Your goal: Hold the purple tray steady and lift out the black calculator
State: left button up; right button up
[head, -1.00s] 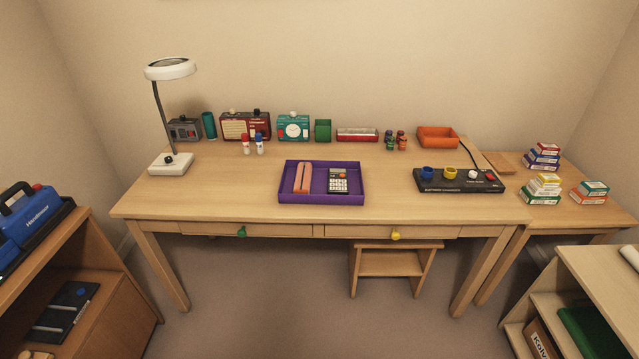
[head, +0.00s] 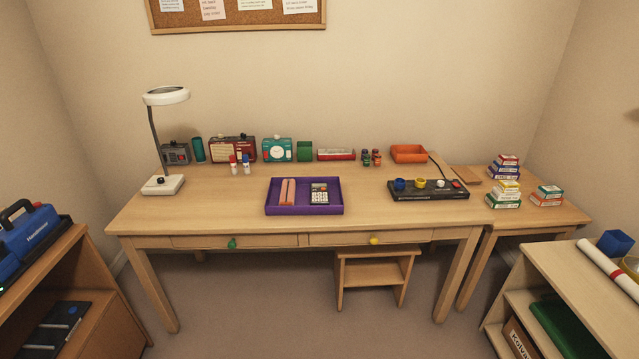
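The purple tray (head: 277,208) lies on the desk top near the front edge, a little left of the picture's middle. The black calculator (head: 319,194) is inside its right part, with light keys facing up. An orange two-bar item (head: 287,192) lies in the tray's left part, apart from the calculator. Neither of my grippers shows in the head view, and nothing touches the tray.
A white lamp (head: 163,186) stands at the desk's left. A black panel with coloured knobs (head: 429,190) lies right of the tray. Radios, a teal clock (head: 277,150) and an orange bin (head: 409,154) line the back. A stool (head: 374,254) stands under the desk. Desk front is clear.

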aim_at(318, 197)
jog(key=u, duration=0.4)
jog(key=i, duration=1.1)
jog(key=z, duration=0.3)
